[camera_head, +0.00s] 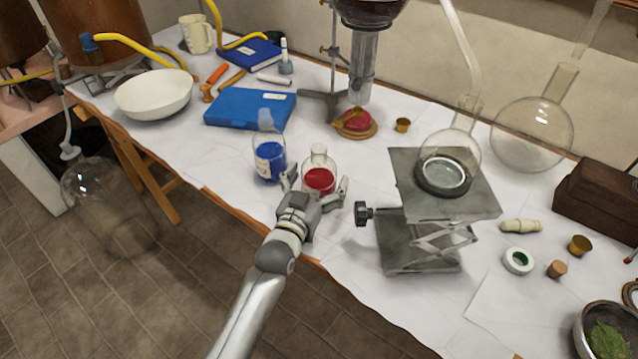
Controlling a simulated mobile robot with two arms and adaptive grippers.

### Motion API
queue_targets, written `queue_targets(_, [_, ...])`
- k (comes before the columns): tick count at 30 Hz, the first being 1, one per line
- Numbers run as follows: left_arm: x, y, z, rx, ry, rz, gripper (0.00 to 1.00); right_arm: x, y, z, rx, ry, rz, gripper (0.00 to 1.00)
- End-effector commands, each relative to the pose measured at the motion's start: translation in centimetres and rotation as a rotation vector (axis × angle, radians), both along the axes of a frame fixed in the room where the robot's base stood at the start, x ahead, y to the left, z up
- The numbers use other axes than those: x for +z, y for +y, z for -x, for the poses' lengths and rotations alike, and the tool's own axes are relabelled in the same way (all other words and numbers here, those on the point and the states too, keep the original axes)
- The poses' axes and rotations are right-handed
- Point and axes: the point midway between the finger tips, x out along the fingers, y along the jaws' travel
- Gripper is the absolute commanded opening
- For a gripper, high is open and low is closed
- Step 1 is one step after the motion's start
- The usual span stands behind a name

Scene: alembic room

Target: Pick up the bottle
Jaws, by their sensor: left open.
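A small clear bottle with red contents (319,180) stands on the white-covered table near its front edge. Another bottle with blue contents and a pale label (268,160) stands just left of it. My left gripper (317,187) is open at the red bottle. One finger shows on each side of the bottle, the left one close to the blue bottle. The gripper hides the lower part of the red bottle, and I cannot tell whether the fingers touch it. My right gripper is not in view.
A grey lab jack (443,184) with a round flask (449,158) stands to the right, its knob (363,214) near my gripper. A blue case (249,109) and white bowl (153,94) lie behind left. A stand (318,103) and red-topped round piece (355,121) are behind.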

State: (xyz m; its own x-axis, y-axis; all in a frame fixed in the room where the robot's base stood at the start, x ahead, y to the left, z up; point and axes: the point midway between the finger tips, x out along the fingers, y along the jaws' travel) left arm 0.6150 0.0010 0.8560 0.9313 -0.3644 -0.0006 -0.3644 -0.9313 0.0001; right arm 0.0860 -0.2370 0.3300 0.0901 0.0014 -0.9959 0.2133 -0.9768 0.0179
Motion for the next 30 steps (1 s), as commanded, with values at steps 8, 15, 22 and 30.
queue_targets(8, [0.01,0.01,0.04,0.0,0.0,0.0,0.71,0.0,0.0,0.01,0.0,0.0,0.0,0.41])
queue_targets(15, [0.01,0.02,0.05,0.0,0.0,0.0,0.4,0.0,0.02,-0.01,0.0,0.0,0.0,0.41])
queue_targets(22, [0.41,-0.01,-0.02,0.0,-0.008,0.003,0.21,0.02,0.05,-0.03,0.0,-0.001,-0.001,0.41])
queue_targets(30, [0.5,0.0,-0.02,0.0,-0.008,0.003,0.21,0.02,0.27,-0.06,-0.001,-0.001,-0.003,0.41])
